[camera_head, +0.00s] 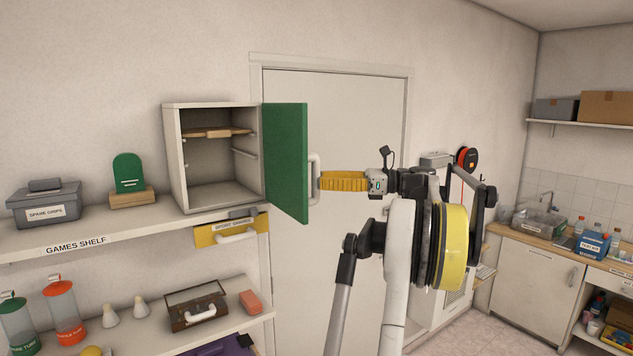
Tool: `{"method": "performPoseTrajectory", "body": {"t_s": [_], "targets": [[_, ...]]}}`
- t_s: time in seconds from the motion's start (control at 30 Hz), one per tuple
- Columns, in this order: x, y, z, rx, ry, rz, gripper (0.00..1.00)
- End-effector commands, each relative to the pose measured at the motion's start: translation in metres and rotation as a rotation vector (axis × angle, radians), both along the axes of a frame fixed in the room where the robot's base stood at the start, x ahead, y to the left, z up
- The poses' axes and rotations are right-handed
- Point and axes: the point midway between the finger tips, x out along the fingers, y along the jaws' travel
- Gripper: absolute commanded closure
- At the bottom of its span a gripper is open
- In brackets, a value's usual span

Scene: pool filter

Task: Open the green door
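The green door (286,162) belongs to the pale cabinet (178,158) on the upper shelf. It stands swung wide open from the cabinet's right side, so the inside shows. Its white handle (314,178) is on the door's right-hand face. My gripper (322,181), with yellow fingers, reaches in from the right, with its fingertips at the handle. I cannot tell whether the fingers close around the handle or only touch it. The door's far face is mostly hidden.
The cabinet holds a wooden item (215,132) on its inner rack. A grey box (45,203) and a green paddle-shaped item (129,172) stand left on the games shelf (130,228). A yellow drawer-like box (232,231) hangs below. A white room door (345,240) is behind my arm.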

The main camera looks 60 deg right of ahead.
Motion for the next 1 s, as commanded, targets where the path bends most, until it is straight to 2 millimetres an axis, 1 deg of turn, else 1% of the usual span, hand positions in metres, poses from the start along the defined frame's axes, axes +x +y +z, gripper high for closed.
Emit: {"method": "performPoseTrajectory", "body": {"t_s": [0.03, 0.2, 0.3, 0.4, 0.5, 0.6, 1.0], "targets": [[-0.011, -0.006, 0.000, 0.000, 0.000, -0.004, 0.64], [-0.047, -0.022, 0.000, 0.000, 0.000, -0.005, 0.64], [-0.066, -0.031, 0.000, 0.000, 0.000, -0.004, 0.64], [-0.080, -0.037, 0.000, 0.000, 0.000, -0.003, 0.64], [-0.088, -0.041, 0.000, 0.000, 0.000, -0.004, 0.64], [-0.092, -0.042, 0.000, 0.000, 0.000, -0.003, 0.64], [-0.092, -0.042, 0.000, 0.000, 0.000, -0.002, 0.64]]}}
